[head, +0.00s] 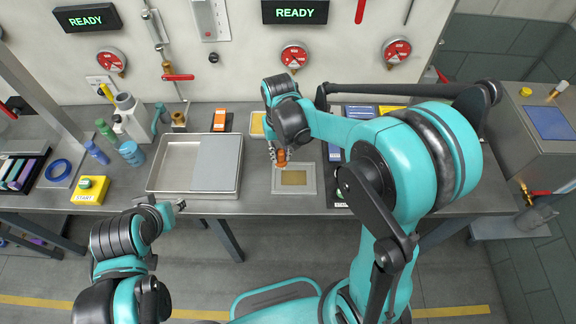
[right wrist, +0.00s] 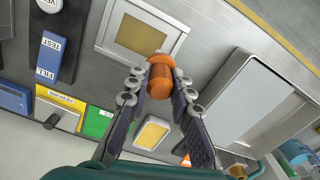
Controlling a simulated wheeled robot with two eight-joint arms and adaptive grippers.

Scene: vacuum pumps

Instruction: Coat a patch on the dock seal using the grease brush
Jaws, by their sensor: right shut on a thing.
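My right gripper (head: 281,160) is shut on an orange-handled tool, the grease brush (head: 281,155), and holds it at the upper left of a grey square plate. The brush (right wrist: 160,76) also shows between both fingers in the right wrist view; its bristles are hidden. The plate, which looks like the dock seal (head: 312,183), has a tan rectangular patch in its middle and also shows in the right wrist view (right wrist: 108,32). I cannot tell if the brush touches it. My left gripper (head: 180,205) is low at the left, before the table's front edge; its fingers are too small to judge.
A steel tray (head: 155,180) with a grey plate lies left of the seal. A small pale-rimmed dish with yellow filling (right wrist: 152,133) lies behind the seal. Labelled blocks (right wrist: 50,55) lie right of the seal.

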